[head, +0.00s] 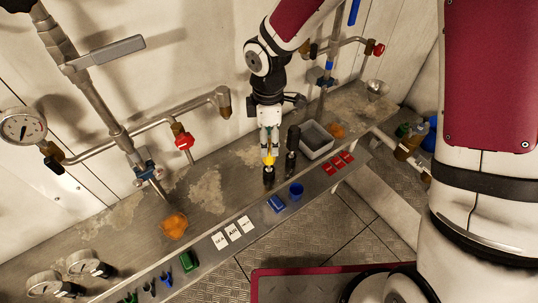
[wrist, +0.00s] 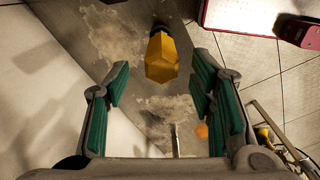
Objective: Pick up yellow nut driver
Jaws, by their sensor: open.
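The yellow nut driver (head: 269,159) stands upright on the metal shelf, directly below my gripper (head: 270,148). Its yellow part is on top, with a dark part below. In the wrist view the yellow handle (wrist: 162,58) appears centred between the fingertips or just beyond them. My gripper is open, with green-padded fingers spread on both sides and nothing held. I cannot tell whether the fingertips are level with the handle or slightly above it.
A black-handled tool (head: 292,148) stands close to the right of the nut driver. White cards (head: 233,233) lie along the shelf's front. Pipes with red-handled valves (head: 184,141) run along the wall.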

